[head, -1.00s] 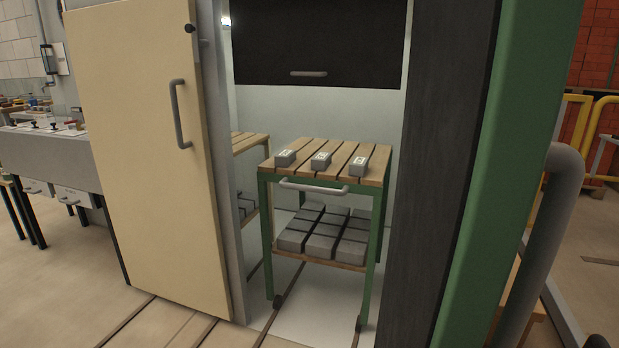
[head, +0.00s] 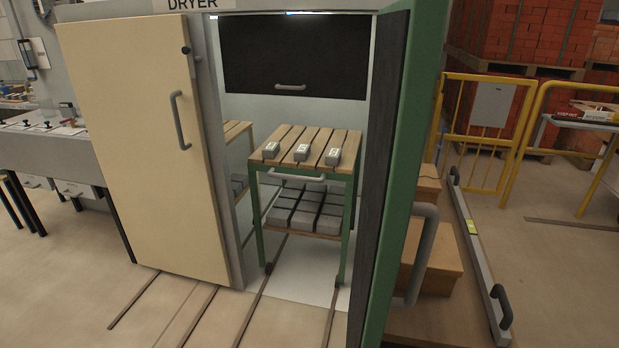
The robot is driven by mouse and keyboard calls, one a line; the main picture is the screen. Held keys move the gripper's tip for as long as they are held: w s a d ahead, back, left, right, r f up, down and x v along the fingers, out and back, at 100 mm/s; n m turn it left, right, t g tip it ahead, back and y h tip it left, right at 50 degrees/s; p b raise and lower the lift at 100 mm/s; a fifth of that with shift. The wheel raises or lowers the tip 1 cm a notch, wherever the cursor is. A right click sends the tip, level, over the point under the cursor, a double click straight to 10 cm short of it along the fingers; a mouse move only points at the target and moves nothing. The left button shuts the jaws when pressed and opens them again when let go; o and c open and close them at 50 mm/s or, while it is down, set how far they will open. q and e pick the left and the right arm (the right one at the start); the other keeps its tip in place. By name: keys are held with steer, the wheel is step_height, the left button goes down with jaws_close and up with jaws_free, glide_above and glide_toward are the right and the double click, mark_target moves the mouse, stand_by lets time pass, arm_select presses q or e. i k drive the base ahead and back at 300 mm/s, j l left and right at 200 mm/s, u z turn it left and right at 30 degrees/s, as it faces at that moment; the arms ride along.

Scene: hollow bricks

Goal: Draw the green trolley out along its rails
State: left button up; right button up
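The green trolley (head: 350,205) stands inside the dryer (head: 295,130), seen through the open right-hand side. It has a green frame, a slatted wooden top and a grey bar handle (head: 297,177) at its front. Three small grey bricks (head: 302,153) with pale labels lie on the top. Several larger grey bricks (head: 308,212) sit on its lower shelf. Its wheels are at the rails (head: 258,300), which run out of the dryer across the floor toward me. Neither of my grippers is in view.
A cream door panel (head: 140,150) closes the dryer's left part. The green-edged door (head: 405,150) with a grey handle stands open at right. Beyond it are wooden boxes (head: 440,260), a long level (head: 475,250) and a yellow barrier (head: 500,100). The floor before the trolley looks clear.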

mark_target(315, 211)
steer(key=j+z, duration=0.9)
steer(key=i+j+z, duration=0.1)
steer(key=j+z, duration=0.35)
steer(key=j, duration=0.5)
steer(key=j+z, duration=0.4)
steer(key=j, duration=0.5)
steer(key=k, duration=0.05)
